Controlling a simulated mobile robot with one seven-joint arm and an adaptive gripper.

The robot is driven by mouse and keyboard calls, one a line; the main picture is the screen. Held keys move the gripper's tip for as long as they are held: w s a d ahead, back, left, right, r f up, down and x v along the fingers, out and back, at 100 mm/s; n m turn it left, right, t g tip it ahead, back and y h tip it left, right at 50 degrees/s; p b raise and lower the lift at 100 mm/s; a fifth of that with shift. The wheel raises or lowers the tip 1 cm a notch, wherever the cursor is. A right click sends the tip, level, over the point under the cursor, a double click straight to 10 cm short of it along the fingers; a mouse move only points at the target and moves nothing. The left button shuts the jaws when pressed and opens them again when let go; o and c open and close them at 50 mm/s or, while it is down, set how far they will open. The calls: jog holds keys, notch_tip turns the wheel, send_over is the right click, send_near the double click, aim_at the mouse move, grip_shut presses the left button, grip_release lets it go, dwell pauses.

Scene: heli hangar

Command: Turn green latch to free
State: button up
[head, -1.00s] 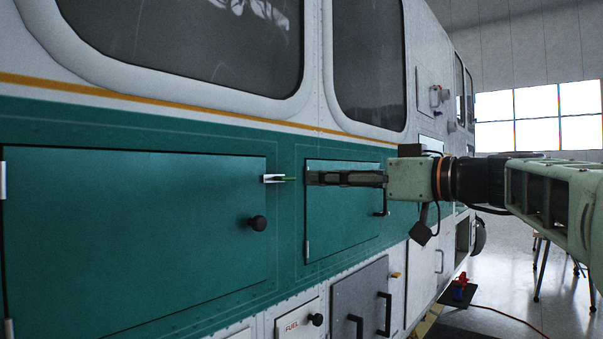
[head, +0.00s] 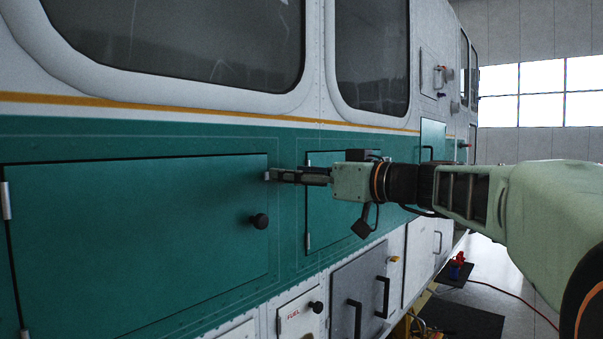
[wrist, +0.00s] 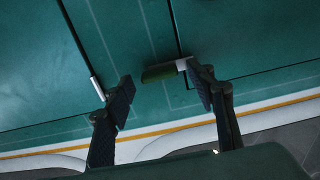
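The green latch (wrist: 160,73) shows in the wrist view as a short green handle by a pale metal bracket (wrist: 182,64) at the edge of the large teal door (wrist: 245,35). In the head view the bracket (head: 267,176) peeks out at that door's upper right edge, while the handle is hidden by my fingers. My gripper (head: 278,176) is open at the latch. In the wrist view its fingers stand apart on either side of the handle. The right finger overlaps the bracket; I cannot tell whether it touches.
The large door has a black knob (head: 260,221). A smaller teal door (head: 325,215) lies behind my gripper, with a silver hinge (wrist: 97,88). Below are a fuel door (head: 297,318) and a grey panel (head: 352,290) with black handles. The hangar floor is at right.

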jog(key=c, duration=1.1)
jog(key=shift+b, duration=0.3)
jog(key=shift+w+d+f+m+b, duration=0.1)
jog(key=shift+m+b, duration=0.85)
jog(key=shift+m, duration=3.55)
jog(key=shift+w+m+b, duration=0.1)
jog(key=shift+m+b, duration=0.85)
jog(key=shift+m, duration=3.55)
jog(key=o, duration=1.1)
